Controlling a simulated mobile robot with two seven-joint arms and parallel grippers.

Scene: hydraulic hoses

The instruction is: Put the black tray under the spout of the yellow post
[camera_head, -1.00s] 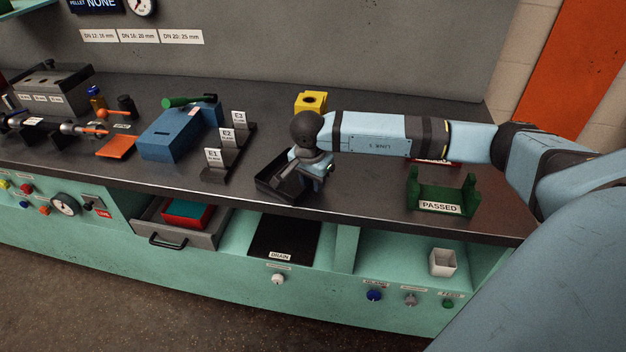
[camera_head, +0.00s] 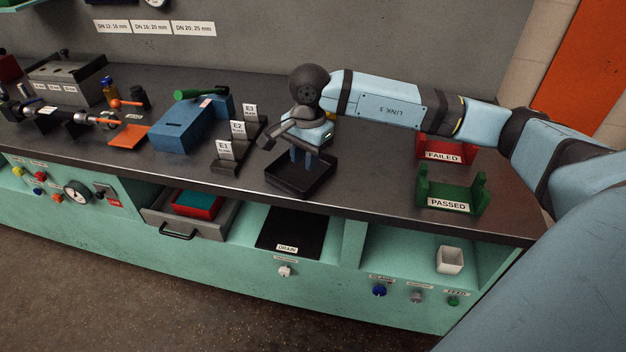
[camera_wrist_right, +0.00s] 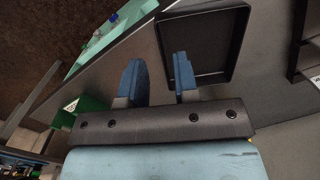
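The black tray (camera_head: 300,187), shallow and square, lies on the dark bench top near its front edge. My right gripper (camera_head: 304,157) points down over the tray, its two blue fingers apart with nothing held. In the right wrist view the tray (camera_wrist_right: 207,72) is at the upper right. The right-hand finger overlaps the tray's near left part and the other finger is outside it, so the gap (camera_wrist_right: 158,80) lies across that side wall. I cannot tell whether the fingers touch it. The yellow post and its spout are hidden behind my right gripper. My left gripper is out of view.
Label stands E1 to E3 (camera_head: 238,145) and a blue block (camera_head: 185,132) stand left of the tray. The red FAILED holder (camera_head: 445,152) and green PASSED holder (camera_head: 450,190) are to the right. Bare bench lies between tray and holders.

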